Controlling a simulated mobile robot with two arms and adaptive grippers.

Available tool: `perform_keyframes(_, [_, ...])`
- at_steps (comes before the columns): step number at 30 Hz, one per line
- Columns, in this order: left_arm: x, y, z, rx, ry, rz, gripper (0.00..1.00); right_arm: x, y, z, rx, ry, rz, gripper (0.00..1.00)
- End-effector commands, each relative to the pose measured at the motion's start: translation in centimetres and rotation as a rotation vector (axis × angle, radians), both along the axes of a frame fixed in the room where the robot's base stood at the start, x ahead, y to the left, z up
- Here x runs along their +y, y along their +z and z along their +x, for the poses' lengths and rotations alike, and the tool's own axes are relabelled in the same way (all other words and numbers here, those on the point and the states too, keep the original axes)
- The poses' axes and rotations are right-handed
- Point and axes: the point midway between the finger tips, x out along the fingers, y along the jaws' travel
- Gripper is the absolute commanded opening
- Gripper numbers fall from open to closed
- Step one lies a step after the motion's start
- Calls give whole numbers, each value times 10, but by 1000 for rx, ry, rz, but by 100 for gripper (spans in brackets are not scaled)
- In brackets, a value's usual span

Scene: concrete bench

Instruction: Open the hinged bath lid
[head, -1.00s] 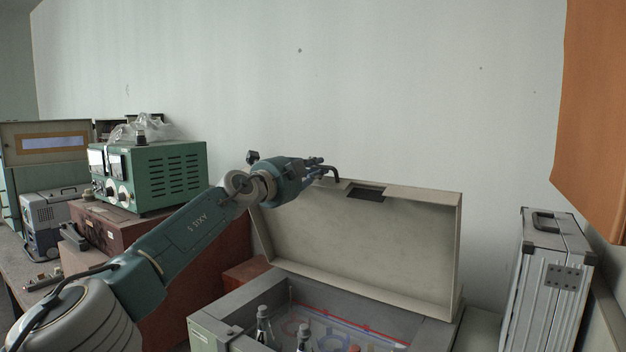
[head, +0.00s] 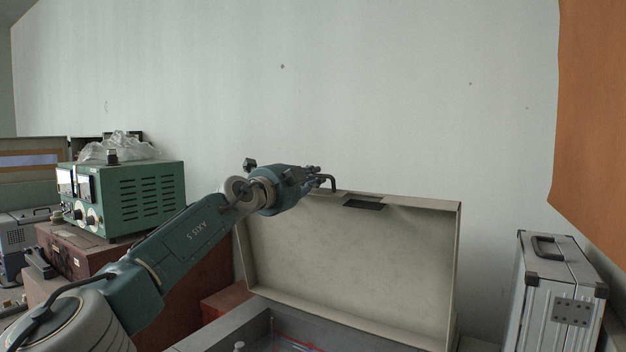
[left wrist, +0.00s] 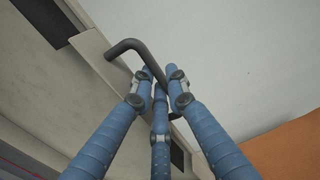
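The beige bath lid (head: 350,250) stands raised, near upright, at the back of the grey bath (head: 228,325), with its inner face showing. The bath's interior is partly in view at the bottom edge. A black bent handle (head: 333,184) sticks out at the lid's top edge. My left gripper (head: 318,181) is at this handle. In the left wrist view its blue fingers (left wrist: 160,80) are closed around the black handle bar (left wrist: 125,45), beside the lid (left wrist: 60,90). My right gripper is not in view.
A green instrument (head: 125,200) with a clear plastic bag (head: 115,146) on it stands left on brown boxes. A silver case (head: 550,290) stands right of the lid. An orange sheet (head: 595,130) hangs at right. A pale wall is behind.

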Motion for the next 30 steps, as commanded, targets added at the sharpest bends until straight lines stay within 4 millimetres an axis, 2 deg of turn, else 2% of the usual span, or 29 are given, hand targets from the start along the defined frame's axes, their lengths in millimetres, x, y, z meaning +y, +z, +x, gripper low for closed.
perform_keyframes(1, [1,4,0,-4,2,-6,24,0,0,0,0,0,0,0])
perform_keyframes(2, [1,4,0,-4,2,-5,30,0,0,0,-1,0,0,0])
perform_keyframes(3, [1,4,0,-4,2,-5,31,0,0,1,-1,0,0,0])
perform_keyframes(11, [0,2,0,-3,0,-2,31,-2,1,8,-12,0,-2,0])
perform_keyframes(17, [4,8,-4,-12,3,2,31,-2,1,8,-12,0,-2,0])
perform_keyframes(23, [13,10,-15,-17,4,3,31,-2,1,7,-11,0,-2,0])
perform_keyframes(26, [18,1,-21,-6,0,1,31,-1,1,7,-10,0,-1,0])
perform_keyframes(27, [16,8,-25,-15,-1,3,31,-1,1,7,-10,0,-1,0])
perform_keyframes(30, [20,10,-32,-20,0,2,31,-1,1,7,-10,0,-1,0])
